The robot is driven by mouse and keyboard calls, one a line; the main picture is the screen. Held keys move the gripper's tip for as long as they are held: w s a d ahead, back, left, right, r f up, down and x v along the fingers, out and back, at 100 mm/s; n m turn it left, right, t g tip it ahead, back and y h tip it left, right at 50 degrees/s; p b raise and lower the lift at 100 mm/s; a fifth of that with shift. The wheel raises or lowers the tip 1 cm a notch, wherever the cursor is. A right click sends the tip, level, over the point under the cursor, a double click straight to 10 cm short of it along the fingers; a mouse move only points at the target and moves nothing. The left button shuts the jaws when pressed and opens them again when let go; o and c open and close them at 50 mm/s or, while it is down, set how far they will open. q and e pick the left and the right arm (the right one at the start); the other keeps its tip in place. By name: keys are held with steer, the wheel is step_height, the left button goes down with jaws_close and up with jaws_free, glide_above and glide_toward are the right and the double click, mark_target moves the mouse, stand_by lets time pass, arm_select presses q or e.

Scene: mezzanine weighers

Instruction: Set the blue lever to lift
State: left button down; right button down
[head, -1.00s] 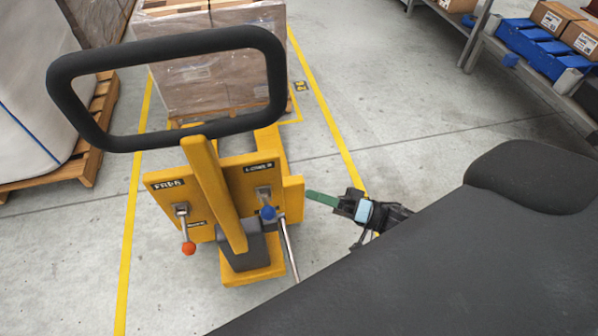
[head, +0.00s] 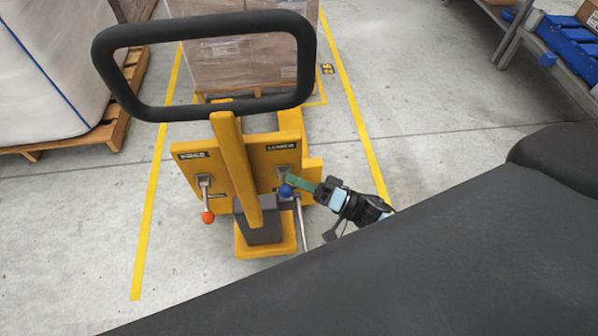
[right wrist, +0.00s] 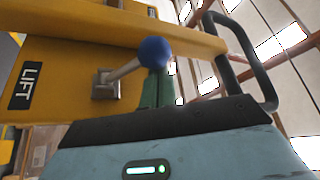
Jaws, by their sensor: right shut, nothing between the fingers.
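The blue lever (head: 286,190) is a short metal arm with a round blue knob on the right of the yellow truck's panel, and its knob hangs low. In the right wrist view the knob (right wrist: 155,52) points away from a black plate reading LIFT (right wrist: 27,86). The plate above the lever in the head view (head: 281,147) is hard to read. My right gripper (head: 296,184) is shut and empty, its green fingers at the knob; they also show in the right wrist view (right wrist: 157,88). I cannot tell whether they touch it. My left gripper is out of view.
A yellow post (head: 236,165) and a black loop handle (head: 100,70) stand in front of the panel. A wrapped pallet load (head: 240,65) is behind. The floor to the right is clear up to a shelf (head: 515,45).

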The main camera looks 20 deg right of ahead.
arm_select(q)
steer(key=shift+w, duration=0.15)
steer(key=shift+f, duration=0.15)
arm_select(e)
steer(key=shift+f, duration=0.1)
